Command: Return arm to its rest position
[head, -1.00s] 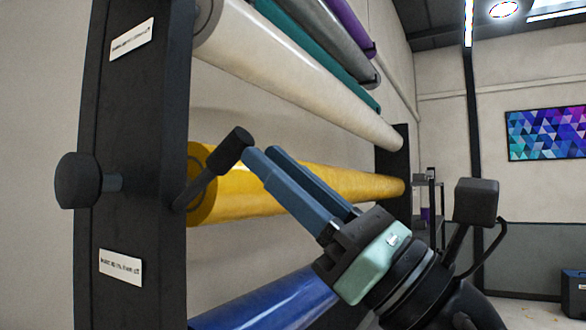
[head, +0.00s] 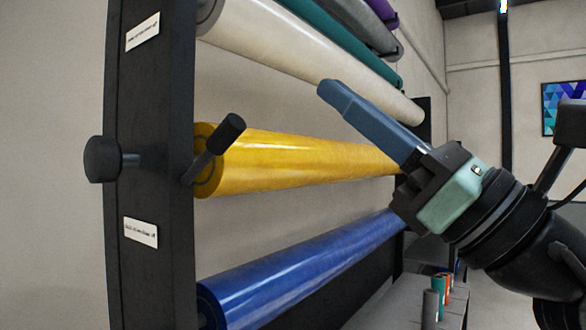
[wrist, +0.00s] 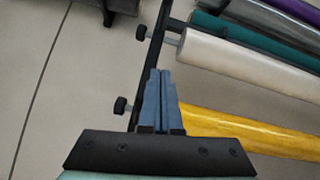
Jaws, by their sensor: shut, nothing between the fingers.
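My gripper (head: 328,92) is shut and empty in the head view. Its blue fingers lie together and point up and left, in front of the white roll (head: 290,58) and above the yellow roll (head: 300,162). In the wrist view the closed fingers (wrist: 157,75) point up the picture, beside the rack's dark post. The yellow roll (wrist: 240,132) and the white roll (wrist: 240,62) show to their right. I cannot tell how near the fingers are to the rolls.
A dark rack post (head: 150,190) stands at left with a black knob (head: 102,160) and a black handle (head: 215,148) sticking out. A blue roll (head: 300,270) lies below. Several small cylinders (head: 430,308) stand at lower right.

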